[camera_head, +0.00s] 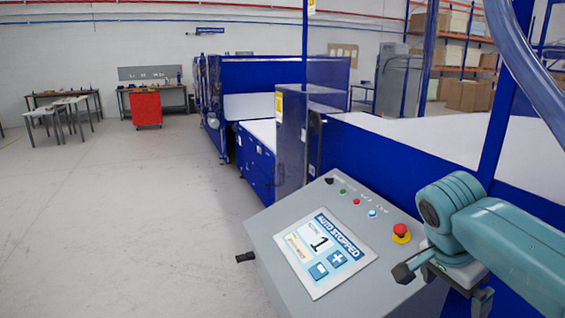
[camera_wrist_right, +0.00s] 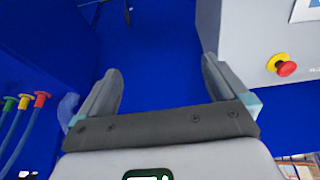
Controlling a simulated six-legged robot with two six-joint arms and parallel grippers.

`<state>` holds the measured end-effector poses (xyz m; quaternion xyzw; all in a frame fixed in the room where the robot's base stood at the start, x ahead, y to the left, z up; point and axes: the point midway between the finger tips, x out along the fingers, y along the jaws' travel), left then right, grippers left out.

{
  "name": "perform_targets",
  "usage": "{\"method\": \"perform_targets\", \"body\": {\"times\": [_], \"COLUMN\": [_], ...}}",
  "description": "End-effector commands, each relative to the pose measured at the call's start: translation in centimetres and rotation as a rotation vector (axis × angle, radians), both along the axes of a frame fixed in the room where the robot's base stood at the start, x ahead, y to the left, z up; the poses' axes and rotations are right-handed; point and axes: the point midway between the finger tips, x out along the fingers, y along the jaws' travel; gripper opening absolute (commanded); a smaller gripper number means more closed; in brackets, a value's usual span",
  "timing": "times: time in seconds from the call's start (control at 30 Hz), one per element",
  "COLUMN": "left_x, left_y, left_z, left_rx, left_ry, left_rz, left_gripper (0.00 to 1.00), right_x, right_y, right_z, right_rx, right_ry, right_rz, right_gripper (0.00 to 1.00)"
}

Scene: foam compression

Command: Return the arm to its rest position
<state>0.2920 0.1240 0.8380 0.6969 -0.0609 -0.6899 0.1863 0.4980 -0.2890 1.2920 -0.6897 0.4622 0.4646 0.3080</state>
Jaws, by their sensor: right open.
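My right arm (camera_head: 510,240) is teal and comes in from the right edge of the head view. Its gripper (camera_head: 443,285) hangs at the lower right, beside the right side of the grey control panel (camera_head: 370,290). In the right wrist view the gripper (camera_wrist_right: 160,68) has its two dark fingers spread wide, with nothing between them. Blue machine surface (camera_wrist_right: 165,40) shows beyond the fingers. The panel's red emergency button (camera_wrist_right: 287,68) on its yellow base is to the right of the fingers, apart from them. My left gripper is not in view.
The emergency button (camera_head: 401,231) is close to my right arm. Blue machine walls (camera_head: 400,160) stand behind. Coloured cables (camera_wrist_right: 25,110) are left of the gripper. The floor (camera_head: 120,220) at left is clear.

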Motion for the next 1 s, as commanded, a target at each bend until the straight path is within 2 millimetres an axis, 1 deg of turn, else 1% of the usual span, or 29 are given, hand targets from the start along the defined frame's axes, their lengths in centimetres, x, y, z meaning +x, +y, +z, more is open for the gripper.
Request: {"method": "perform_targets", "body": {"times": [0.1, 0.2, 0.37, 0.47, 0.57, 0.67, 0.7, 0.77, 0.8, 0.87, 0.9, 0.97, 1.0], "left_x": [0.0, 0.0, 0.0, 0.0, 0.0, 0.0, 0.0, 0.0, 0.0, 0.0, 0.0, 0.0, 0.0], "left_y": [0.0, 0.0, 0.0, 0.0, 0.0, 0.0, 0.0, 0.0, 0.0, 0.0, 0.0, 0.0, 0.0], "left_z": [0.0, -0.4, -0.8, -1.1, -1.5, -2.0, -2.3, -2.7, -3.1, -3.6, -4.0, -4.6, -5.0], "left_rx": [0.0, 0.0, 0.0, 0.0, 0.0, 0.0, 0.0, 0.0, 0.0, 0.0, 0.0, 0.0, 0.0], "left_ry": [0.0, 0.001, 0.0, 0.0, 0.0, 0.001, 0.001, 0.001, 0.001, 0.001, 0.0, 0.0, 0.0], "left_rz": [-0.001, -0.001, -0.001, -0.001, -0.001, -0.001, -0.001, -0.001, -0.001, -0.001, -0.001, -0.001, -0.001], "left_gripper": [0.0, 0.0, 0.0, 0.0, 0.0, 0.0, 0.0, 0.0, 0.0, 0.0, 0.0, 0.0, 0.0], "right_x": [0.1, 1.1, 2.3, 2.7, 2.8, 2.4, 2.0, 1.1, 0.0, -1.9, -3.4, -6.2, -8.2], "right_y": [0.0, 1.0, 2.7, 3.9, 5.3, 7.1, 7.9, 9.4, 10.5, 12.2, 13.3, 14.8, 15.6], "right_z": [0.0, -3.1, -7.8, -11.1, -15.0, -19.9, -22.3, -26.3, -29.4, -33.9, -36.7, -40.9, -43.3], "right_rx": [0.0, 0.019, 0.06, 0.092, 0.136, 0.194, 0.224, 0.279, 0.323, 0.391, 0.436, 0.497, 0.531], "right_ry": [0.0, 0.033, 0.075, 0.102, 0.129, 0.158, 0.171, 0.187, 0.195, 0.198, 0.194, 0.181, 0.169], "right_rz": [-0.001, 0.081, 0.212, 0.297, 0.392, 0.502, 0.552, 0.633, 0.689, 0.769, 0.816, 0.877, 0.909], "right_gripper": [1.0, 1.0, 1.0, 1.0, 1.0, 1.0, 1.0, 1.0, 1.0, 1.0, 1.0, 1.0, 1.0]}}
